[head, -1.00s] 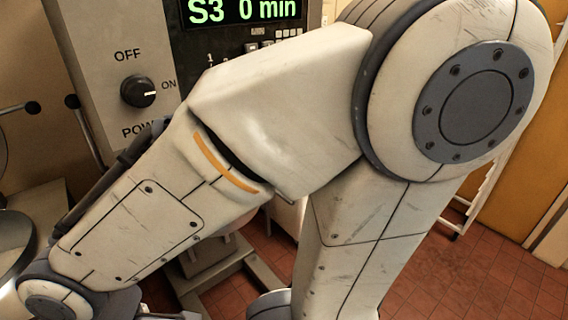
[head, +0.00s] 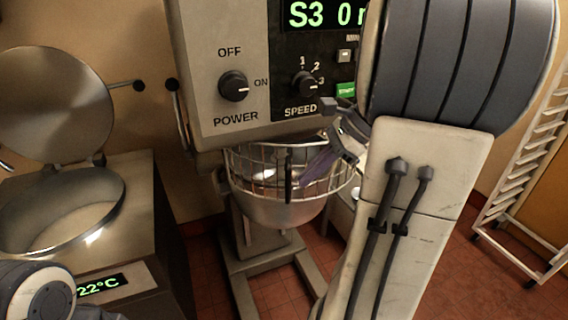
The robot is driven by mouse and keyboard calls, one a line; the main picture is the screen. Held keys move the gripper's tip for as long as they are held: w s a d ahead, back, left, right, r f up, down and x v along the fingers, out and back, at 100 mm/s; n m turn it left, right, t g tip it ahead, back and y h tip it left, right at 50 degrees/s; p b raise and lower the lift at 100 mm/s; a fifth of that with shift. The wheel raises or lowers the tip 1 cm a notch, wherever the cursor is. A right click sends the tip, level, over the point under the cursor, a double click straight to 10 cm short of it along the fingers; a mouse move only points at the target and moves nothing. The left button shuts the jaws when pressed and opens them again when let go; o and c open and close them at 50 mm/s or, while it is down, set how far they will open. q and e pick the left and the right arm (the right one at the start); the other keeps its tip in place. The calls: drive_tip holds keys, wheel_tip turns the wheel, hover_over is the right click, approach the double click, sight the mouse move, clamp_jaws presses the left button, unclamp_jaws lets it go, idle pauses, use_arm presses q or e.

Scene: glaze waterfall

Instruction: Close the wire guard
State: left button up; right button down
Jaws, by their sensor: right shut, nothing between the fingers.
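The wire guard (head: 247,165) is a cage of thin metal bars around the top of the steel mixer bowl (head: 275,211), under the mixer head. A dark upright bar, which looks like its handle, stands at its front. My right gripper (head: 308,174) is shut and empty, at the guard's right front, just right of the dark bar. I cannot tell whether it touches the wires. My right arm and wrist hide part of the guard's right side, and I cannot tell how far round the guard sits. My left gripper is not in view; part of my left arm shows at the lower left.
The mixer's panel (head: 229,55) with power and speed knobs overhangs the bowl. A white rack (head: 520,170) stands at right. Tiled floor shows below.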

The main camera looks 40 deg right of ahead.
sight(313, 145)
drive_tip(key=s+d+r+m+t+h, duration=0.1)
drive_tip(key=s+d+r+m+t, duration=0.25)
drive_tip(key=d+m, duration=0.4)
use_arm(q)
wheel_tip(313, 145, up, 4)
drive_tip(key=p, duration=0.3)
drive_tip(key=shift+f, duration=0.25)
use_arm(e)
drive_tip(key=w+a+f+n, duration=0.1)
drive_tip(key=w+a+f, duration=0.4)
drive_tip(key=w+f, duration=0.2)
drive_tip(key=shift+w+f+n, duration=0.25)
drive_tip(key=shift+w+n, duration=0.1)
drive_tip(key=shift+w, duration=0.3)
drive_tip(key=shift+g, duration=0.25)
